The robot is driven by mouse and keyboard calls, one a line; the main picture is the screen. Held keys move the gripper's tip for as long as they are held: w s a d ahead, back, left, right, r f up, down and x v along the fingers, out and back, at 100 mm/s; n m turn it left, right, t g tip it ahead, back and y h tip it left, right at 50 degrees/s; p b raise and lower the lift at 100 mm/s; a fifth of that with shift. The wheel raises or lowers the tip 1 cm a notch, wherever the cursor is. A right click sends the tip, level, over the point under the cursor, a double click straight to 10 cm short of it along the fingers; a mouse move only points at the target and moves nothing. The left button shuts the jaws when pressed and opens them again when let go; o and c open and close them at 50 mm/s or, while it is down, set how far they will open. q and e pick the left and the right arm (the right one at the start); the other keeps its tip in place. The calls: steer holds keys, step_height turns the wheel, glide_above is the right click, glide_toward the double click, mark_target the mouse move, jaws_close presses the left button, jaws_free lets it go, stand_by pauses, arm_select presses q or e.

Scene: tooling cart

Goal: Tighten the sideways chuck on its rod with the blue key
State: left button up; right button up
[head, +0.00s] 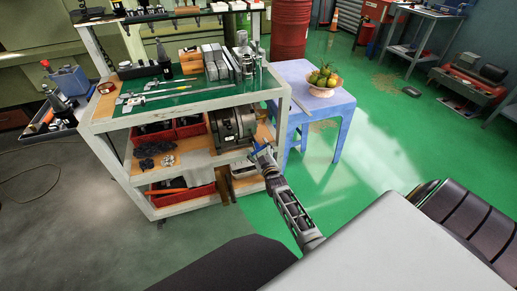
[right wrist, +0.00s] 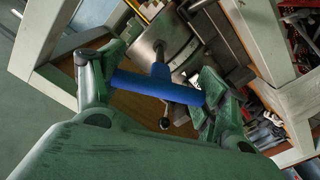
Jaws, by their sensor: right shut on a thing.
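The blue key (right wrist: 180,92) is a T shape, and its crossbar lies between the fingers of my right gripper (right wrist: 158,86). The gripper is shut on the bar near its two ends. The key's short stem points at the grey metal chuck (right wrist: 158,35). I cannot tell if the tip sits in a chuck hole or only lies in front of it. In the head view the chuck (head: 233,124) lies sideways on the cart's middle shelf, with my right gripper (head: 262,150) at its lower right. The rod cannot be made out clearly. My left gripper is out of view.
The grey cart (head: 101,127) has posts and shelf edges close around the gripper. Red bins (head: 188,126) stand left of the chuck, and tools lie on the green top. A blue table (head: 342,105) with a fruit bowl (head: 321,91) stands close on the right.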

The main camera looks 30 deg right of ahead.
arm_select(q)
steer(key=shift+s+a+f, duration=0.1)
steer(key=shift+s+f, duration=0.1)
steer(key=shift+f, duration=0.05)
arm_select(e)
steer(key=shift+w+d+r, duration=0.1)
steer(key=shift+w, duration=0.35)
stand_by(0.5)
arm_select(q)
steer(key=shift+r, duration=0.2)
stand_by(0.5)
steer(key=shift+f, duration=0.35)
arm_select(e)
steer(key=shift+x, duration=0.75)
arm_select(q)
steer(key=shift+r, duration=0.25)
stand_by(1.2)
arm_select(e)
steer(key=shift+m, duration=0.3)
